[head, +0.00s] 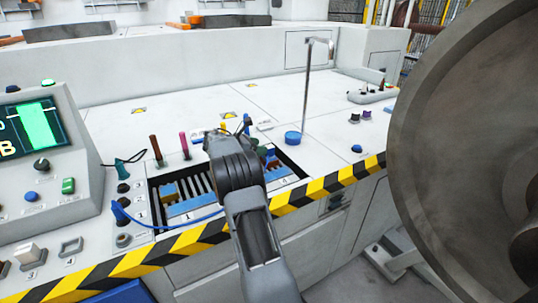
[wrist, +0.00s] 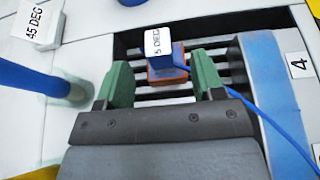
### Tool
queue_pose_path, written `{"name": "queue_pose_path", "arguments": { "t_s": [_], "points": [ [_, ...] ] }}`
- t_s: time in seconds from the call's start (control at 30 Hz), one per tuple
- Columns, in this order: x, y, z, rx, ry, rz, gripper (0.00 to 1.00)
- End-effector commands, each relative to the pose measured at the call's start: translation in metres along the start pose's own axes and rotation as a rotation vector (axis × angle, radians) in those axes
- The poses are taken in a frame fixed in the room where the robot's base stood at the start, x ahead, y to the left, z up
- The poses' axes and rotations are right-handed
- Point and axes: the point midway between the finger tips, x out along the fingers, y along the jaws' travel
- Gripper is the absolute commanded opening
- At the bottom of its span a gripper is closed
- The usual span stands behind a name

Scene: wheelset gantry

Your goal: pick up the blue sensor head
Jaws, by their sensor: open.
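The blue sensor head (wrist: 180,52) shows in the wrist view, with a white top label reading "5 DEG" and an orange-red base. A blue cable runs from it to the lower right. It stands over the slatted tray, between and slightly beyond the green fingertips of my gripper (wrist: 160,76). The fingers are open, with a gap on either side of it; I see no contact. In the head view my gripper (head: 235,150) is over the recessed tray (head: 152,205), and my arm hides the sensor head there.
A block labelled "45 DEG" (wrist: 42,24) and a blue post (wrist: 45,85) are left in the wrist view. A thin metal stand (head: 306,90) rises behind the tray. A large wheel (head: 450,130) fills the right side, and a control console (head: 45,165) stands left.

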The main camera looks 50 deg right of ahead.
Motion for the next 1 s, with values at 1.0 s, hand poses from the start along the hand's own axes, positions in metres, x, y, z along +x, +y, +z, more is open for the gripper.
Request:
{"name": "queue_pose_path", "arguments": {
  "t_s": [1.0],
  "points": [
    [0.056,0.002,0.004,0.000,0.000,0.000,0.47]
  ]
}}
